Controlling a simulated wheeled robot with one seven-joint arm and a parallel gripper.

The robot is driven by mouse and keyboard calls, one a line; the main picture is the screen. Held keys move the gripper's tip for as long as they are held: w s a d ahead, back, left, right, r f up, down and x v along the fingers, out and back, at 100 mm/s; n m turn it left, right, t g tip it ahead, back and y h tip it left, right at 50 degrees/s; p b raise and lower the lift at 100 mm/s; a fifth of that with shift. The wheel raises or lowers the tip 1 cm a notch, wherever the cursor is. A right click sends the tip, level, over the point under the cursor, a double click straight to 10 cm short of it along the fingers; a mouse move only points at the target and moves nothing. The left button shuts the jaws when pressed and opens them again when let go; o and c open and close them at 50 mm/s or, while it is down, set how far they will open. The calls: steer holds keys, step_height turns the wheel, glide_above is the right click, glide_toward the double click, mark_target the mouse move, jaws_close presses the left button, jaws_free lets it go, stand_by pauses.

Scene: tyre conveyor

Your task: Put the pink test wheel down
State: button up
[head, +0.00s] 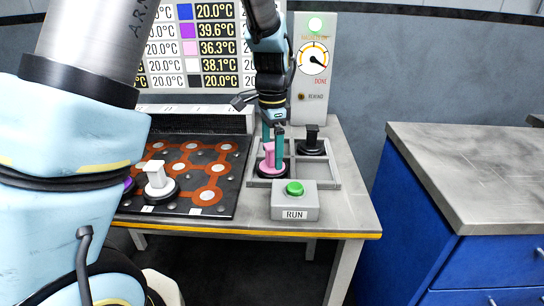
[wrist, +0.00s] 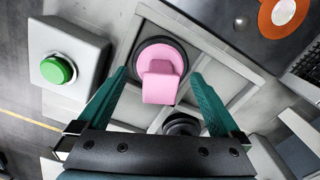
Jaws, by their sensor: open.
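The pink test wheel (head: 269,163) has a pink handle on a black round base. It stands upright in the front-left compartment of the grey divided tray (head: 331,178). In the wrist view the pink wheel (wrist: 160,78) sits between my fingers, with its base inside the compartment walls. My gripper (head: 273,140) is above and around the handle, pointing down. Its teal fingers are open, and in the wrist view a gap shows between each finger and the handle.
A black wheel (head: 312,142) stands in the tray's back-right compartment. A RUN box (head: 295,205) with a green button (head: 295,188) is just in front of the tray. A white wheel (head: 157,182) stands on the black board (head: 225,165) at left. A display and dial stand behind.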

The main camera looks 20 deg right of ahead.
step_height(320, 180, up, 10)
steer(key=shift+r+b, duration=0.15)
steer(key=shift+b, duration=0.4)
